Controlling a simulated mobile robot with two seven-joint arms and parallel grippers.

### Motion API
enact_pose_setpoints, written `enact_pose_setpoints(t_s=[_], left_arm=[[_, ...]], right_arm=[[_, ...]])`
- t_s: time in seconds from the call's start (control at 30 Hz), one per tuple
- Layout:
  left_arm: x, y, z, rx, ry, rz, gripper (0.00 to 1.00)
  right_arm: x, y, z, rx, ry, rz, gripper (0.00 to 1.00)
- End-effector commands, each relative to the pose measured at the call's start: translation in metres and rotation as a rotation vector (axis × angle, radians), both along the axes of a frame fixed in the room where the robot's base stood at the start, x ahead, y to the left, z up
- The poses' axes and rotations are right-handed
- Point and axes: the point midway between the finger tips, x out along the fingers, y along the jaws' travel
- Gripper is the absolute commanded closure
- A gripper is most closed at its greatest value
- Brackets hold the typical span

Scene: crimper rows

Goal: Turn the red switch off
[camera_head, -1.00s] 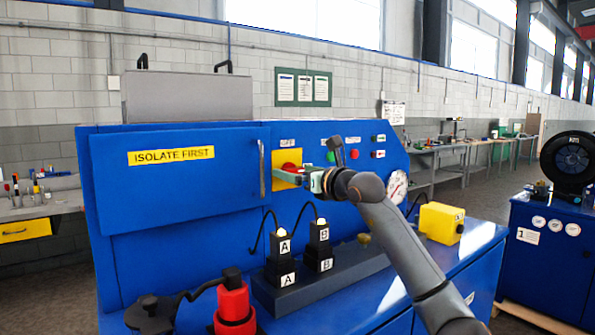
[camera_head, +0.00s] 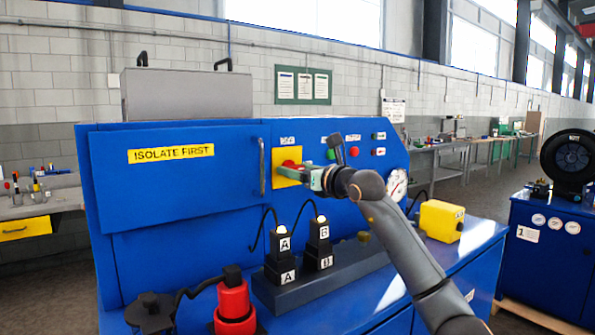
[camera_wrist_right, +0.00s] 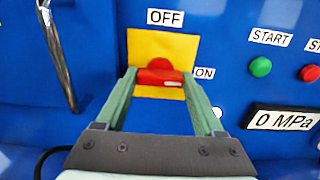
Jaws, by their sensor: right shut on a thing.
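The red switch (camera_head: 289,164) sits on a yellow plate on the blue machine front. In the right wrist view the red switch (camera_wrist_right: 158,77) has a bar lying across the picture, with a white mark at its right end towards the "ON" label (camera_wrist_right: 204,73). The "OFF" label (camera_wrist_right: 165,18) is above the plate. My right gripper (camera_head: 303,175) reaches in from the right; its green fingers are shut on the red switch, one at each end of the bar. The fingertips partly cover the bar's ends. My left gripper is not in view.
A metal door handle (camera_head: 262,166) stands just left of the plate. A green start button (camera_wrist_right: 260,67) and a red button (camera_wrist_right: 309,73) are to the right, above a "0 MPa" display (camera_wrist_right: 283,120). Crimper blocks (camera_head: 318,245) and a red cylinder (camera_head: 233,300) stand on the bench below.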

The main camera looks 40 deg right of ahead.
Motion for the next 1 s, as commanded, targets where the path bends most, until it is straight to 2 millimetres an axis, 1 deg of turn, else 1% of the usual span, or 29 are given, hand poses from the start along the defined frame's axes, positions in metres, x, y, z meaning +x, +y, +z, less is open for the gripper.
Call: enact_pose_setpoints(t_s=[0.17, 0.37, 1.0], left_arm=[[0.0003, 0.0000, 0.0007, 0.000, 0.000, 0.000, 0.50], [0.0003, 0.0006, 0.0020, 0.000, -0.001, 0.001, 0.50], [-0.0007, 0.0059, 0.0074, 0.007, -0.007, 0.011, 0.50]], right_arm=[[0.0000, 0.0001, -0.0003, -0.035, 0.006, 0.000, 0.86], [-0.0001, -0.0003, 0.0001, -0.138, 0.017, -0.001, 0.86], [-0.0001, -0.0002, 0.0003, -0.722, 0.082, 0.000, 0.86]])
